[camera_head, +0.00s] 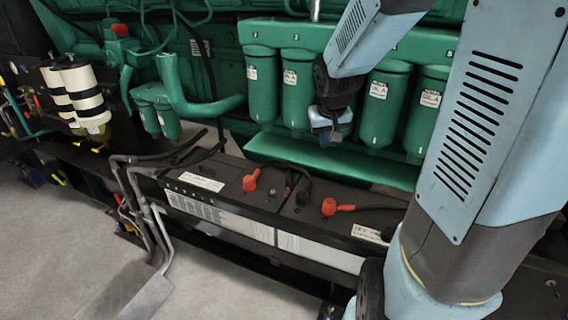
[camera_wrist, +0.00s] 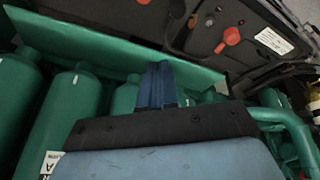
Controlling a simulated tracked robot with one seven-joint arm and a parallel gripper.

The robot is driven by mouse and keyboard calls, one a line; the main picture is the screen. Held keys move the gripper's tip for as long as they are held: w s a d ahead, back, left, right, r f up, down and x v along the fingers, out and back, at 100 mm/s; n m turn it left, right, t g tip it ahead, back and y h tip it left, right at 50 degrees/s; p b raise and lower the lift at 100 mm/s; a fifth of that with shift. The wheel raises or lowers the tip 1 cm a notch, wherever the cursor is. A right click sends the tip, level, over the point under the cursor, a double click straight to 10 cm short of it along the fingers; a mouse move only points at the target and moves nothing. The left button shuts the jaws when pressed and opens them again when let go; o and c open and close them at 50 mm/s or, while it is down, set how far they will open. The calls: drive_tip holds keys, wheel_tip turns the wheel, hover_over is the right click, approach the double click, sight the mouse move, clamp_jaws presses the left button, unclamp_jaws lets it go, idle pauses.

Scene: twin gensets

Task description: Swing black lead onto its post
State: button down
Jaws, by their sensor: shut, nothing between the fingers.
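Two black batteries with pale lower sides stand end to end in a tray; the nearer-left battery (camera_head: 205,172) has a white label on top. A black lead (camera_head: 285,166) runs from the left battery's back edge to a dark clamp end (camera_head: 303,192) near the gap between the batteries. A small post seems to show beside it, but I cannot tell whether the clamp sits on it. My gripper (camera_head: 329,136) is above and behind the batteries, in front of the green filters, apart from the lead. Its blue fingers (camera_wrist: 158,84) are together and empty in the wrist view.
Red terminal boots (camera_head: 251,181) and (camera_head: 331,206) sit on the batteries; one red boot also shows in the wrist view (camera_wrist: 231,36). Green filter canisters (camera_head: 299,88) and a green ledge (camera_head: 330,160) lie close behind my gripper. Grey pipes (camera_head: 140,200) stand left of the tray.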

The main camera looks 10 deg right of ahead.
sight(288, 181)
drive_tip(key=shift+w+a+f+m+t+y, duration=0.3)
drive_tip(key=shift+w+f+y, duration=0.5)
drive_tip(key=shift+w+f, duration=2.95)
drive_tip(key=shift+w+a+f+m+t+y, duration=0.15)
drive_tip(key=shift+w+a+f+m+y, duration=0.5)
drive_tip(key=shift+w+f, duration=3.1)
drive_tip(key=shift+w+a+f+m+t+y, duration=0.2)
drive_tip(key=shift+w+f+y, duration=0.9)
drive_tip(key=shift+f, duration=5.05)
drive_tip(key=shift+w+d, duration=0.1)
drive_tip(key=shift+w, duration=0.05)
drive_tip(key=shift+d, duration=0.15)
